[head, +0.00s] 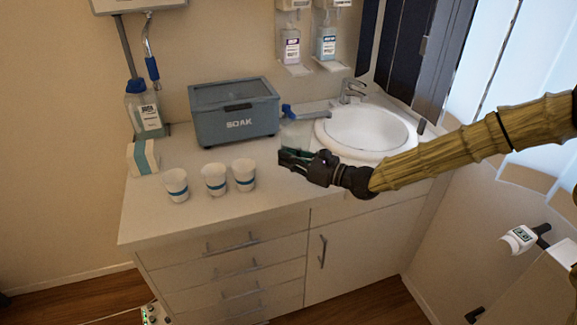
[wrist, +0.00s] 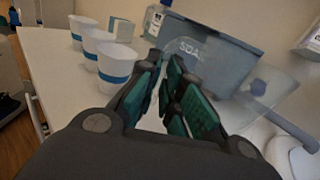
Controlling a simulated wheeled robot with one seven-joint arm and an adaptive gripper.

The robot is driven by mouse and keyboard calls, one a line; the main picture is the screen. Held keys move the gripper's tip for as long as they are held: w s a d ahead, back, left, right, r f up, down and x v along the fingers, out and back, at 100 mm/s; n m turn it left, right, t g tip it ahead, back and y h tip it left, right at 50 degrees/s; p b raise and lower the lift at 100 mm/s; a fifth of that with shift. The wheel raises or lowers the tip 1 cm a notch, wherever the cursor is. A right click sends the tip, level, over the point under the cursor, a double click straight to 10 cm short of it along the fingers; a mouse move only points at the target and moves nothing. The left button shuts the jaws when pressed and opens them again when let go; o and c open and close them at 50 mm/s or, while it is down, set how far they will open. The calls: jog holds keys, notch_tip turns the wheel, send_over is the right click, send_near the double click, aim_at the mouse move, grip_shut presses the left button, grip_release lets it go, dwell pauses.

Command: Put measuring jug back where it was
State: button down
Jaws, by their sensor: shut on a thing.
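The measuring jug is a clear, see-through vessel (head: 297,131), faint against the counter between the grey box and the sink. In the wrist view its clear wall (wrist: 284,88) shows just beyond and right of the fingers. My gripper (head: 292,158) reaches in from the right and is shut on the jug, low over the counter. The teal finger pads (wrist: 176,100) also show in the wrist view. The exact grip spot is hard to make out, and I cannot tell whether the jug touches the counter.
Three white cups with blue bands (head: 214,180) stand left of my gripper. A grey SOAK box (head: 235,123) is behind. A blue-tipped grey piece (head: 305,109) lies by the sink (head: 362,130). A bottle (head: 143,112) and small carton (head: 143,158) stand left. The front counter is clear.

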jog(key=shift+w+f+p, duration=0.15)
jog(key=shift+f+p, duration=0.1)
jog(key=shift+f, duration=0.65)
jog(key=shift+w+f+p, duration=0.1)
jog(key=shift+f+p, duration=0.1)
jog(key=shift+f, duration=0.65)
jog(key=shift+f, duration=0.1)
jog(key=shift+f, duration=0.15)
jog(key=c, duration=1.6)
grip_release()
jog(key=shift+o, duration=0.2)
jog(key=shift+r, duration=0.25)
jog(key=b+v, duration=0.1)
jog(key=v, duration=1.1)
jog(key=shift+b, duration=0.4)
jog(key=shift+f, duration=0.1)
